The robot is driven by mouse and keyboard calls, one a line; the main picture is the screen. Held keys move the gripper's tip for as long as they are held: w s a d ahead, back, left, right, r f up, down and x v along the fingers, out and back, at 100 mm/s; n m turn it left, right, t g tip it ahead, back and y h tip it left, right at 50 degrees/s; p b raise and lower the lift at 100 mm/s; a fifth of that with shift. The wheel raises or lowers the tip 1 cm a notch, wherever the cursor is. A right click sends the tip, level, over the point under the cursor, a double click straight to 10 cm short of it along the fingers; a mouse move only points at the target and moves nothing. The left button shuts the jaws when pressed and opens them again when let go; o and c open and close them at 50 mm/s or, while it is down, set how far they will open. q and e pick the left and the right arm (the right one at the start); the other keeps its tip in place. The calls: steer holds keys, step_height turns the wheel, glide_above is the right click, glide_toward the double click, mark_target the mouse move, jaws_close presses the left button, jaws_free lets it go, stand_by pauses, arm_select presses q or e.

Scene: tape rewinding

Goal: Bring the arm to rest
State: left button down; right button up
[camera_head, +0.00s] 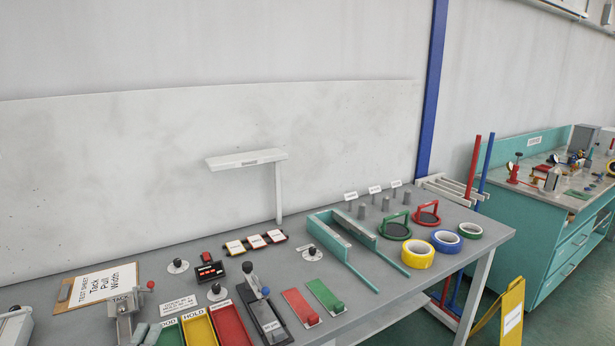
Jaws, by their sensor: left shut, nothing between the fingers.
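Only the tips of my left gripper (146,335) show, at the bottom edge in the head view, left of the green tray. They are shut with nothing between them; the rest of the gripper and arm is cut off by the frame. The tips appear just right of the grey tack fixture (123,304); whether they touch anything cannot be told. My right gripper is not in view. The grey workbench (240,285) runs across the lower picture.
Green, yellow (199,328) and red trays and a lever device (262,308) stand right of my left gripper. A clipboard (98,286) lies behind. Space above the bench is mostly free.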

arm_select(q)
steer(key=s+a+f+n+g+y, duration=0.2)
steer(key=s+f+n+g+y, duration=0.2)
steer(key=s+f+n+g, duration=0.8)
steer(key=s+d+f+n+g+h, duration=0.25)
steer(key=s+d+f, duration=0.2)
steer(key=s, duration=0.25)
steer(key=s+d+f+n+g+h, duration=0.1)
steer(key=s+d+f+n+g, duration=0.15)
steer(key=s+f, duration=0.4)
steer(key=s+a+f, duration=0.1)
steer(key=s+f, duration=0.1)
steer(key=f, duration=0.8)
steer(key=s+a+f, duration=0.1)
steer(key=f, duration=0.9)
steer(key=s+f+g, duration=0.1)
steer(key=s+f, duration=1)
steer(key=s, duration=0.2)
steer(key=shift+s+a+g, duration=0.2)
steer(key=shift+a+g, duration=0.05)
steer(key=shift+g, duration=0.05)
